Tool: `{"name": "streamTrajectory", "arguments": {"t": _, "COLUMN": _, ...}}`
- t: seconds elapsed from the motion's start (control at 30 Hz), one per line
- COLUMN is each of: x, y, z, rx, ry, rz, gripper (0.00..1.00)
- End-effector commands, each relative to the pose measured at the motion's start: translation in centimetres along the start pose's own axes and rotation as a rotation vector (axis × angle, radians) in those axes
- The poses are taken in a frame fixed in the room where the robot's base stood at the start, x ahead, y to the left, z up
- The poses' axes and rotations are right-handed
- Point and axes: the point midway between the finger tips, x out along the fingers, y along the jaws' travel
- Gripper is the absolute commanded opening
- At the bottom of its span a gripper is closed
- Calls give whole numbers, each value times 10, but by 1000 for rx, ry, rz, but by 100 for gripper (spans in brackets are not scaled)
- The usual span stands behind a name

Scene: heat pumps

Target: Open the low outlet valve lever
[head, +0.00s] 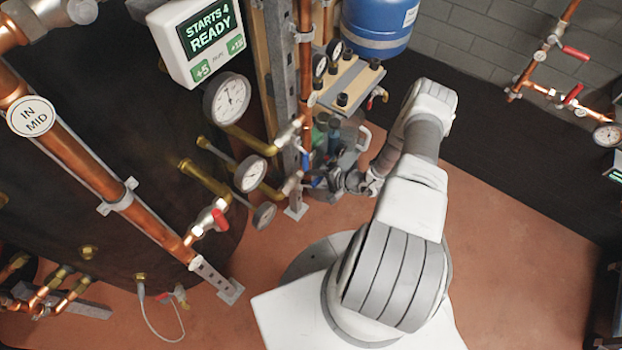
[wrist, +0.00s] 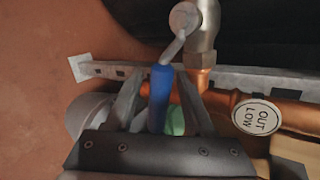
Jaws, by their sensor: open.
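The low outlet valve lever has a blue handle (wrist: 160,98) on a grey metal arm. The arm runs up to a silver valve body (wrist: 203,45) on a copper pipe. A round white tag reading OUT LOW (wrist: 257,117) sits on the pipe to the right. My gripper (wrist: 161,80) is open, with one grey finger on each side of the blue handle; I cannot tell whether either finger touches it. In the head view my gripper (head: 338,182) is low beside the pipes, and the lever is hard to make out there.
A perforated grey rail (wrist: 112,70) runs behind the lever. A green rounded thing (wrist: 175,121) shows between the fingers, beyond the handle. Gauges (head: 250,174) and brass pipes crowd the left of my gripper. Reddish floor (head: 510,225) is clear to the right.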

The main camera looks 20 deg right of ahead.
Motion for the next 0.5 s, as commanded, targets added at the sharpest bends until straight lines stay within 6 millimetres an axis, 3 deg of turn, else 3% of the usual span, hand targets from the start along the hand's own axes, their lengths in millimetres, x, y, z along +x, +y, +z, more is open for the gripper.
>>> {"name": "streamTrajectory", "arguments": {"t": 0.17, "x": -24, "y": -2, "z": 0, "rx": 1, "ry": 2, "rz": 0, "gripper": 53}}
{"name": "streamTrajectory", "arguments": {"t": 0.5, "x": -107, "y": -2, "z": -1, "rx": 0, "ry": 5, "rz": 0, "gripper": 53}}
